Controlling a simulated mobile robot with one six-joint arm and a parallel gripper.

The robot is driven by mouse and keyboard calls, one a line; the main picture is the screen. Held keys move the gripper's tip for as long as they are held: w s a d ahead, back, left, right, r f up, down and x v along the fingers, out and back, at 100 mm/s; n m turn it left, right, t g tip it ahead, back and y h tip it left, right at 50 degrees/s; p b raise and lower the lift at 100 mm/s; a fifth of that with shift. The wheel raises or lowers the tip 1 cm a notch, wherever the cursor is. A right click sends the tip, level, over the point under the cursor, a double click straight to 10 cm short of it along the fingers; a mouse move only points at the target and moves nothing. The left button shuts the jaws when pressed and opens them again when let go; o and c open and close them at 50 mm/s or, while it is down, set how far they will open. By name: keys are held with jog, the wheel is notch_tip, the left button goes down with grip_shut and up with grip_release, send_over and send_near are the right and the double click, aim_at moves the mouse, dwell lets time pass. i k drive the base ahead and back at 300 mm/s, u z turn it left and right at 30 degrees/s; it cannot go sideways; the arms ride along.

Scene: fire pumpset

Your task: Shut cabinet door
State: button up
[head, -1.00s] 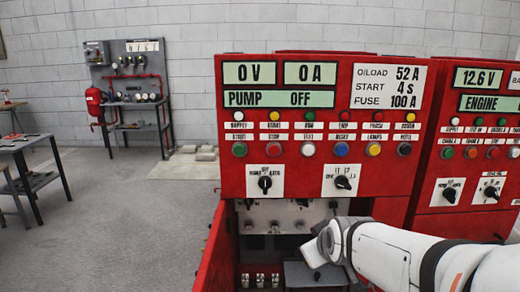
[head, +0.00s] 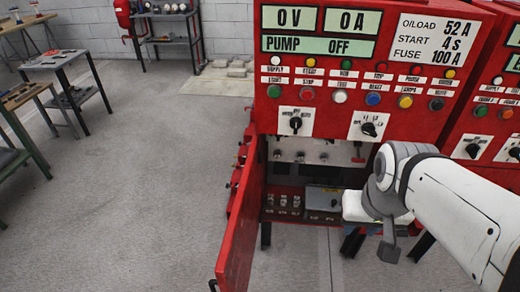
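The red cabinet (head: 370,105) stands right of centre, with a panel of displays, lamps and knobs on its upper front. Its lower compartment (head: 292,175) is open and shows switches, fuses and a grey box inside. The red cabinet door (head: 244,215) is hinged at the left of the opening and swung wide outward, towards the camera. My white arm reaches in from the right. My gripper (head: 388,245) is at its end, to the right of the opening and well apart from the door. Its fingers are not clear enough to tell open from shut.
A second red panel (head: 490,120) adjoins on the right. Workbenches (head: 65,65) with tools stand at the left, and a rack (head: 172,38) stands at the back wall. The grey floor (head: 140,160) left of the door is clear.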

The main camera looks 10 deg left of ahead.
aim_at(233, 269)
jog(key=z, duration=1.15)
jog(key=k, duration=1.65)
jog(key=u, duration=1.1)
jog(key=i, duration=0.8)
jog(key=u, duration=0.05)
